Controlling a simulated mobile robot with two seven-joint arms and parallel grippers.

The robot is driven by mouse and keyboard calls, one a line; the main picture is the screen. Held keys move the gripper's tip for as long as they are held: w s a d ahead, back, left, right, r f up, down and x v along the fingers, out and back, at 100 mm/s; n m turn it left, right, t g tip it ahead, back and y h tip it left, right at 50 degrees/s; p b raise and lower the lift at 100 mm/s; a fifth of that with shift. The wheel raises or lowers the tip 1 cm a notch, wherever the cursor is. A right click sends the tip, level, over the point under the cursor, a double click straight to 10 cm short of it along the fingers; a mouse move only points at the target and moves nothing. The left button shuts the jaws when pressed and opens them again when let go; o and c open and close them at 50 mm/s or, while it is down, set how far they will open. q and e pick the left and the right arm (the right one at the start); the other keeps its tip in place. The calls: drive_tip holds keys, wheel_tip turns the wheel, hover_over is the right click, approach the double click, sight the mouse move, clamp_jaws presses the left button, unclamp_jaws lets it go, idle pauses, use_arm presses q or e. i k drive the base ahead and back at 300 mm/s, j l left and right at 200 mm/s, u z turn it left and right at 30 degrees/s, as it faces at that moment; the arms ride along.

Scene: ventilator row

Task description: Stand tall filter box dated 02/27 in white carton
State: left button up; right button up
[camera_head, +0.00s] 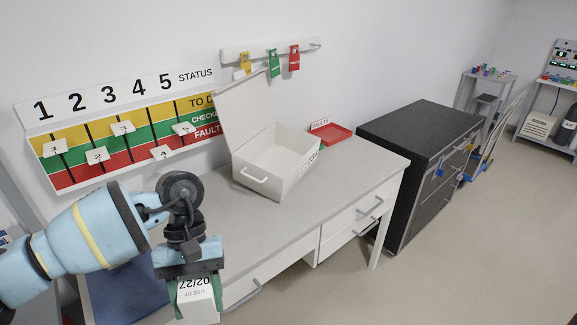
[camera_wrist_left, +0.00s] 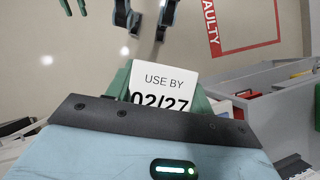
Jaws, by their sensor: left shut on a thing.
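The filter box (camera_head: 199,304) is white and its face reads USE BY 02/27, upside down in the head view. It also shows in the left wrist view (camera_wrist_left: 163,90), its lower part hidden by my gripper. My left gripper (camera_head: 190,280) is shut on it, with green finger pads at its sides, in front of the desk's near edge. The white carton (camera_head: 298,176) stands on the desk with its lid raised at the back left. Its visible inside looks empty. The box is apart from the carton, in front and to its left. My right gripper is not in view.
A red tray (camera_head: 333,134) with a FAULTY sign is behind the carton to the right. A status board (camera_head: 115,125) and a rail with coloured tags (camera_head: 270,52) are on the wall. A dark cabinet (camera_head: 415,130) stands right of the desk. The desk's front left top is clear.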

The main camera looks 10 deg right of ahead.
sight(278, 171)
drive_tip(key=i+l, duration=0.15)
drive_tip(key=l, duration=0.25)
drive_tip(key=i+l, duration=0.15)
drive_tip(key=l, duration=0.25)
drive_tip(key=i+l+z, duration=0.1)
drive_tip(key=i+l, duration=0.35)
drive_tip(key=l, duration=0.2)
drive_tip(key=i+l+z, duration=0.1)
drive_tip(key=i+l, duration=0.4)
drive_tip(key=l, duration=0.15)
